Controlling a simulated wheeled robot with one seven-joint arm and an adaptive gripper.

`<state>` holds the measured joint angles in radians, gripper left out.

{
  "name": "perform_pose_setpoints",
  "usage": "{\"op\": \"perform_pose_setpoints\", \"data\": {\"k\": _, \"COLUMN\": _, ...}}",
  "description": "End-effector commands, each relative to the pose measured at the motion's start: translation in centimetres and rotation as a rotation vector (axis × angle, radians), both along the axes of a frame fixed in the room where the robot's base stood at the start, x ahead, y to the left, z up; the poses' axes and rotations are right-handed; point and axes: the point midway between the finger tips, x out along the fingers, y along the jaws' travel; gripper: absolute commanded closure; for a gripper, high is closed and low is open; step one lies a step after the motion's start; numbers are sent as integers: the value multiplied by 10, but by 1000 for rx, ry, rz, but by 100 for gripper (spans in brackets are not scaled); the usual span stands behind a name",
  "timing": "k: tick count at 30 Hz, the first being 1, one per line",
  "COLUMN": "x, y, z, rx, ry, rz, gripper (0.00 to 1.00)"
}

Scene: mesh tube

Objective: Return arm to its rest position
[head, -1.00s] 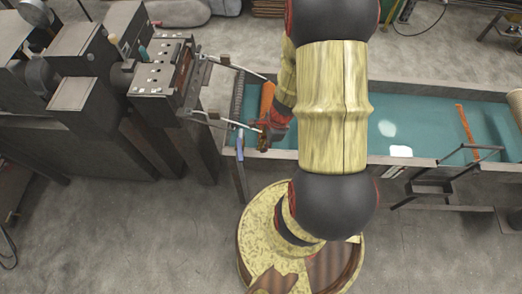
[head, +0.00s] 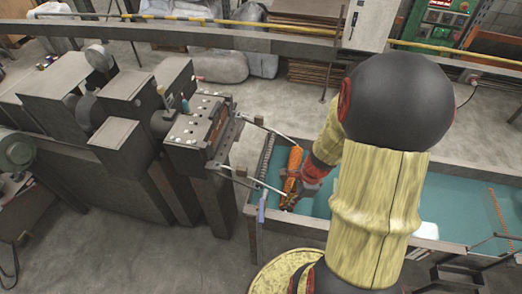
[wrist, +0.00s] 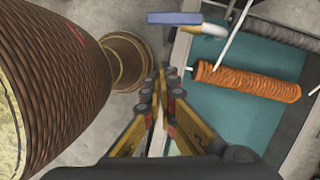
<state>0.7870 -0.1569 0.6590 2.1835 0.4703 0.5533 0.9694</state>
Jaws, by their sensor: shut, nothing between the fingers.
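My gripper (head: 291,194) is over the near left end of the teal-bottomed trough in the head view, partly hidden by its own wrist. In the wrist view my gripper (wrist: 162,82) has its fingers together with nothing between them. A ribbed orange tube (wrist: 247,82) lies to the right of the fingertips, apart from them. The same orange tube (head: 294,160) shows just beyond the gripper in the head view. My yellow arm (head: 375,215) with its black joint covers the middle of the trough.
A dark grey machine (head: 200,135) stands left of the trough (head: 475,205), with thin rods reaching towards it. A blue-headed tool (wrist: 174,18) lies near the trough's edge. A long rail (head: 280,38) runs behind. Bare concrete floor (head: 150,250) shows in front.

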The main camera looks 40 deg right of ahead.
Motion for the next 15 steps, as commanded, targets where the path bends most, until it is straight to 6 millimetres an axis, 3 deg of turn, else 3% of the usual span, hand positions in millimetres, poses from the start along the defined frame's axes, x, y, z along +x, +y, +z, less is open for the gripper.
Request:
{"op": "perform_pose_setpoints", "data": {"k": 8, "x": 0, "y": 0, "z": 0, "rx": -3, "ry": -6, "rz": 28, "gripper": 100}}
{"op": "perform_pose_setpoints", "data": {"k": 15, "x": -20, "y": 18, "z": 3, "rx": 18, "ry": -18, "rz": 343, "gripper": 100}}
